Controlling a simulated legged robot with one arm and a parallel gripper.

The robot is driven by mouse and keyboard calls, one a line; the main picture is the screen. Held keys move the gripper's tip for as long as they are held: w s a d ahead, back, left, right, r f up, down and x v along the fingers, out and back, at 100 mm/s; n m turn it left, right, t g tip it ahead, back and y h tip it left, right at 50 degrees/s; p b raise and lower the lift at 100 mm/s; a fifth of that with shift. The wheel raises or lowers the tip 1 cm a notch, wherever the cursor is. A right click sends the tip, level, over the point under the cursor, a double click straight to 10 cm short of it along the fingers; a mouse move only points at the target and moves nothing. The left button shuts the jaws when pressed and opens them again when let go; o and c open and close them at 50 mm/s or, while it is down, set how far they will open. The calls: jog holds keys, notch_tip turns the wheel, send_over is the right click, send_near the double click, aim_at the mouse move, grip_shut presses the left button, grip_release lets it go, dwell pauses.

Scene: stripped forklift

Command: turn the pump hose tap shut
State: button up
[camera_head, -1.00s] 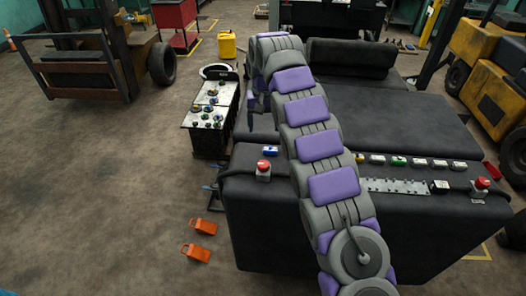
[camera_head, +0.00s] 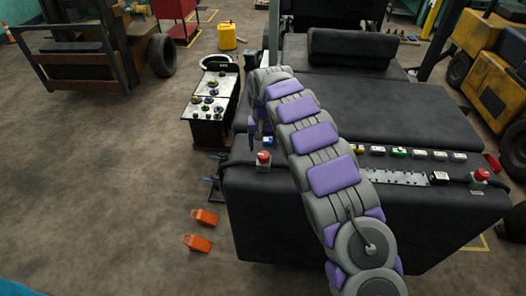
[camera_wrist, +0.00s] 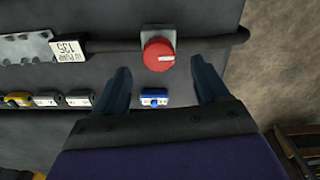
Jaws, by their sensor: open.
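A round red tap (camera_wrist: 158,54) with a white mark pointing right sits on a grey plate on a black hose in the wrist view. A white tag (camera_wrist: 68,46) with upside-down lettering, apparently "TO PUMP", is on the hose to its left. My gripper (camera_wrist: 160,72) is open and empty, its dark fingers apart, with the tap just past the fingertips and roughly between them. The same tap (camera_head: 263,157) appears at the left end of the black machine in the head view. A second red tap (camera_head: 480,175) is at the right end.
A small blue-labelled block (camera_wrist: 154,97) lies between my fingers in the wrist view, with several similar blocks (camera_wrist: 47,101) to the left. A metal plate (camera_head: 395,178) runs along the machine top. A control stand (camera_head: 208,125) and orange wedges (camera_head: 197,243) are at left. Open floor extends left.

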aim_at(263, 154)
jog(key=shift+f, duration=2.3)
jog(key=c, duration=1.1)
